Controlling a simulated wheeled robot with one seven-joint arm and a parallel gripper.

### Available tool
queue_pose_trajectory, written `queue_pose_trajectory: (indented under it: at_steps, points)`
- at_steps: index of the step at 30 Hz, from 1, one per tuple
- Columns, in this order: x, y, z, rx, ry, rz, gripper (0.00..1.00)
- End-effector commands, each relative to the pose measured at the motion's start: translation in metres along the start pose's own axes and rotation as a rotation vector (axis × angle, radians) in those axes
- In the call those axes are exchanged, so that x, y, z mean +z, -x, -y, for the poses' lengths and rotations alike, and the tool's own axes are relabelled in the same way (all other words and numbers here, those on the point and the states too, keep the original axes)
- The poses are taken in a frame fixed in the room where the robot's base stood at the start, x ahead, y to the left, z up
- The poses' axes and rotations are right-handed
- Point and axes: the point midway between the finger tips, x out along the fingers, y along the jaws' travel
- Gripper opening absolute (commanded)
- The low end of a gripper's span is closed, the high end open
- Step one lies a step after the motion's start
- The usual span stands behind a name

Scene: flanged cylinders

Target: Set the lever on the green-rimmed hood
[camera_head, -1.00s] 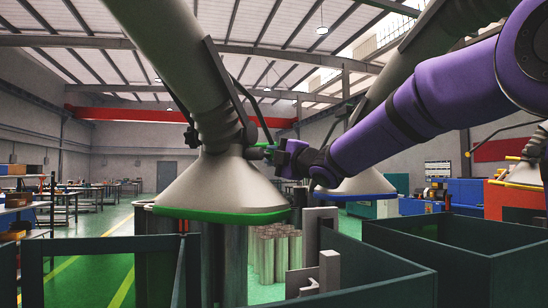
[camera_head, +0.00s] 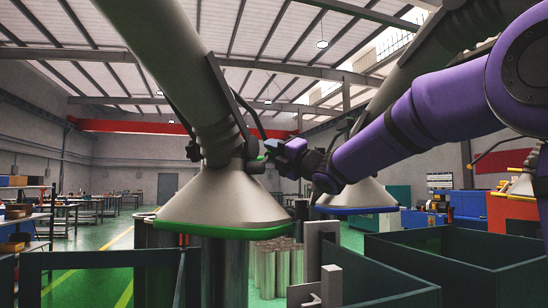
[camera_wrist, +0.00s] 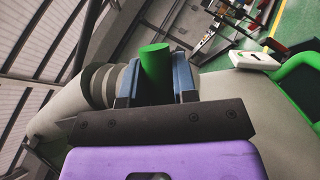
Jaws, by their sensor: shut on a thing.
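The green-rimmed hood (camera_head: 222,205) is a grey cone with a green lower edge, hanging at the end of a thick grey duct left of centre in the head view. Its lever (camera_head: 270,143) has a green grip and sits at the right side of the hood's neck. My gripper (camera_head: 279,148) reaches in from the right and is shut on that grip. In the wrist view, the green grip (camera_wrist: 155,66) stands between the two blue fingers (camera_wrist: 156,82). The hood (camera_wrist: 235,115) also shows there, with its green rim at the right. The lever's pivot end is partly hidden.
A blue-rimmed hood (camera_head: 355,197) hangs behind my arm, and a yellow-rimmed hood (camera_head: 520,188) is at the far right. Grey cylinders (camera_head: 275,265) stand below. Dark-walled bins (camera_head: 450,262) fill the right foreground. Green floor lies open at left.

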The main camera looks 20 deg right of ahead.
Motion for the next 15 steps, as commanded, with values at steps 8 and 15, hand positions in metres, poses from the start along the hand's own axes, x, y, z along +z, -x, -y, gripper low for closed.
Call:
queue_pose_trajectory:
  at_steps: [8, 15]
  points:
    - [-0.0012, -0.0011, -0.0058, 0.027, 0.067, -0.016, 0.0]
    - [-0.0014, -0.0012, -0.0065, 0.031, 0.076, -0.018, 0.0]
